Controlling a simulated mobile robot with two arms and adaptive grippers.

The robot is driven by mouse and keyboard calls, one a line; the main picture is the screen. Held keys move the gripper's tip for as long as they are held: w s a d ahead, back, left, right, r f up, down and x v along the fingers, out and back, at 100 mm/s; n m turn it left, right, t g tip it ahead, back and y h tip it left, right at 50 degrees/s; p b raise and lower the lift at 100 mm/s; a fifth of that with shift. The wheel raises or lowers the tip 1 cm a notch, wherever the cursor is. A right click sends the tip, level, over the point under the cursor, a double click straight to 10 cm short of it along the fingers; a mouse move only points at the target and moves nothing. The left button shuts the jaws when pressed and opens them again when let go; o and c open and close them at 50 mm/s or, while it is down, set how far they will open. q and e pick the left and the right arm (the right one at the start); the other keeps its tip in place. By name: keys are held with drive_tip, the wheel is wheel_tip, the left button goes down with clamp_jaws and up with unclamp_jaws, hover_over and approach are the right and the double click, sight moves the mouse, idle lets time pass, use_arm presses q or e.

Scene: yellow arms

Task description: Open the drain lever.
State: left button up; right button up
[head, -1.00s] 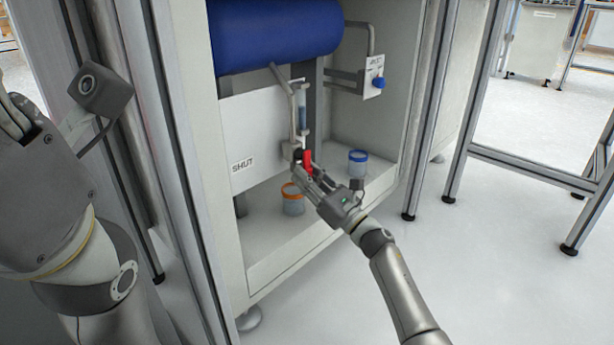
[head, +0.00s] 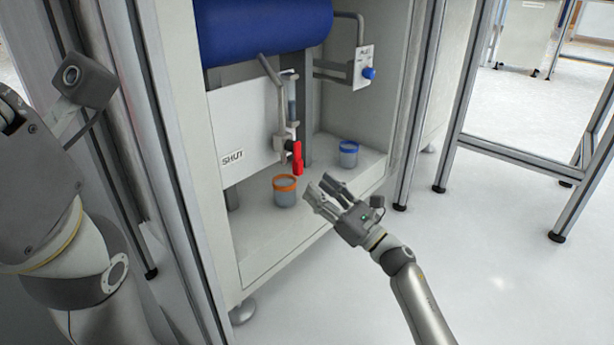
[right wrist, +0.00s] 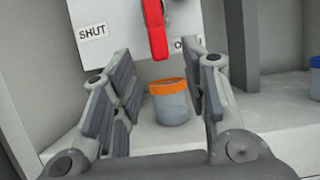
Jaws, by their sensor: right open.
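The red drain lever (head: 298,158) hangs down from the valve under the pipe in the cabinet. In the right wrist view the lever (right wrist: 156,30) points downward between a SHUT label (right wrist: 92,31) on the left and a partly hidden label (right wrist: 188,44) on the right. My right gripper (head: 318,188) is open and empty, in front of and below the lever, apart from it. The right wrist view shows its spread fingers (right wrist: 160,85) with nothing between them. My left gripper (head: 8,112) is cut off by the left edge, so its fingers cannot be judged.
An orange-rimmed cup (head: 285,194) stands on the cabinet floor below the lever. A blue-rimmed cup (head: 348,156) stands farther right. A blue tank (head: 262,28) is above, and a blue knob (head: 369,73) is at right. A metal post (head: 150,130) stands at left.

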drive_tip(key=shift+v, duration=1.9)
